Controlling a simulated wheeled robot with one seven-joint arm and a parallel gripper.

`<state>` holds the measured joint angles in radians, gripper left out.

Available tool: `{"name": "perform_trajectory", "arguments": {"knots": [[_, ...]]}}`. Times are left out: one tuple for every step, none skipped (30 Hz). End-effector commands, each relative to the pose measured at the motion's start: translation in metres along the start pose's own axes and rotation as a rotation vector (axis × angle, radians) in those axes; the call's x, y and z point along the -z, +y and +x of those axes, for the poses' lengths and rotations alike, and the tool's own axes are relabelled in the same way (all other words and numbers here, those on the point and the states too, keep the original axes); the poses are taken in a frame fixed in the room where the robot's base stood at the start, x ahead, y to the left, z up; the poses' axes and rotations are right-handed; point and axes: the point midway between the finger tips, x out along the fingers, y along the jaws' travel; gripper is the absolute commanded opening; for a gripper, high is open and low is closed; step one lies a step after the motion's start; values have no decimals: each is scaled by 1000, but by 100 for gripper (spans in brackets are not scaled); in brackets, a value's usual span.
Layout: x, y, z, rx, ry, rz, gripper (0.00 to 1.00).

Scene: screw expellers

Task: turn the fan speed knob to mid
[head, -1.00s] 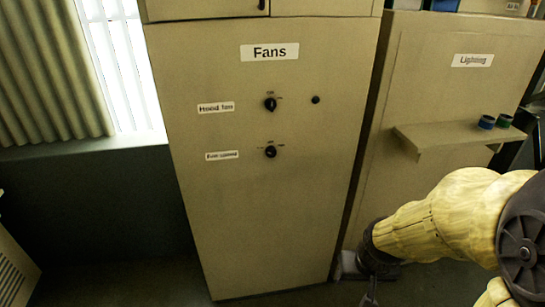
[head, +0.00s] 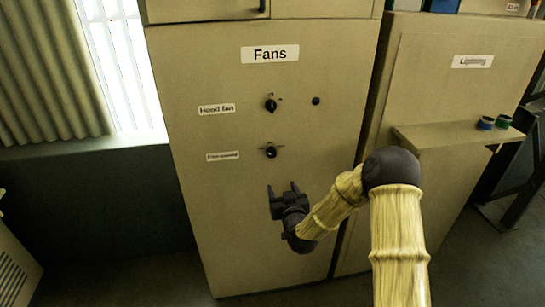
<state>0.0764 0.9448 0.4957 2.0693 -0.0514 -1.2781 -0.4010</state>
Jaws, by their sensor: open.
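The fan speed knob (head: 270,152) is a small black rotary knob on the beige Fans cabinet (head: 230,245), with a blurred white label (head: 223,156) to its left. Tiny marks surround it; its exact setting is too small to read. My gripper (head: 284,187) is open and empty, with its two fingers pointing up. In the picture it is just below the knob and apart from it. How far it stands from the cabinet face I cannot tell.
The Hood fan knob (head: 270,104) sits above the fan speed knob, with a small black button (head: 316,100) to its right. A Lighting cabinet (head: 455,100) with a shelf (head: 440,136) holding two small rolls stands at right. A window is at left.

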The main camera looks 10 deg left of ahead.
Motion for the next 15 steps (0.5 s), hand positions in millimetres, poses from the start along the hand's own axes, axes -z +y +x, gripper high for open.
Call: {"name": "perform_trajectory", "arguments": {"knots": [[-1,0,3,-14,30,10,59],[0,0,4,-22,47,12,59],[1,0,5,-30,64,14,59],[2,0,5,-33,71,16,59],[2,0,6,-35,76,17,59],[2,1,6,-37,79,17,59],[2,1,6,-37,80,17,59],[2,1,6,-37,80,16,59],[2,1,6,-37,79,16,59],[2,1,5,-37,79,16,59],[2,1,5,-37,78,16,59],[2,1,5,-37,78,16,59],[2,1,5,-37,78,16,59],[2,1,6,-37,78,16,59],[2,1,6,-37,77,16,59]]}}
